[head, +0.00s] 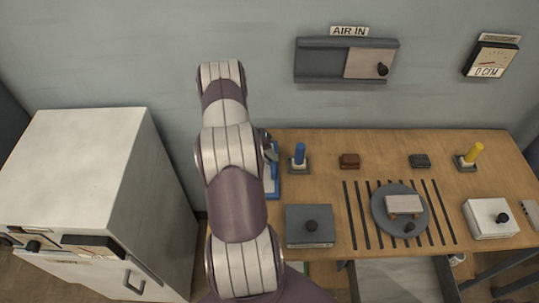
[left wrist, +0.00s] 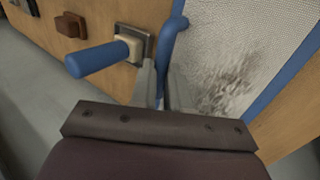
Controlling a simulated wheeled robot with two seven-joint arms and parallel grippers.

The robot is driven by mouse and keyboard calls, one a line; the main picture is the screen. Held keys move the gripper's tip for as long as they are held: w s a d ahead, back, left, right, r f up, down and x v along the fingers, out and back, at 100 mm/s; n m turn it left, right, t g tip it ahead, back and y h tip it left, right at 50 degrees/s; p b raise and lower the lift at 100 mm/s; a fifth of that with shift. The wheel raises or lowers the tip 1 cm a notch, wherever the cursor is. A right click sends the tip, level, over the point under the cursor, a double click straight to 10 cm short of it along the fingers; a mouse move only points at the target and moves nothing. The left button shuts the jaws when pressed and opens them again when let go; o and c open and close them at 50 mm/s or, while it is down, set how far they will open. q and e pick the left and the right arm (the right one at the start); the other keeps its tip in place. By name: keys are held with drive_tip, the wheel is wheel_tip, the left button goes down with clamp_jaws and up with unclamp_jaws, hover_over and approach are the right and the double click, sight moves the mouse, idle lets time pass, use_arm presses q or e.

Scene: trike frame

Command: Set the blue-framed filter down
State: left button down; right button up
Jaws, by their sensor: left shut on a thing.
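The blue-framed filter (head: 272,180) is at the left end of the wooden table, partly hidden behind my left arm in the head view. In the left wrist view its blue frame (left wrist: 285,105) surrounds a pale mesh with a dark smudge. My left gripper (left wrist: 166,85) is shut on the filter's blue handle (left wrist: 172,40). In the head view the left gripper (head: 268,143) is mostly hidden by the arm. I cannot tell whether the filter touches the table. My right gripper is not in view.
A blue peg on a square base (head: 300,157) stands close beside the filter. The wooden table (head: 325,143) also holds a grey box (head: 310,227), a brown block (head: 349,161), dark slots and a round grey plate (head: 381,215). A white cabinet (head: 80,160) stands left of the table.

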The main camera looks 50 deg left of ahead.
use_arm(q)
drive_tip(key=c, duration=1.1)
unclamp_jaws()
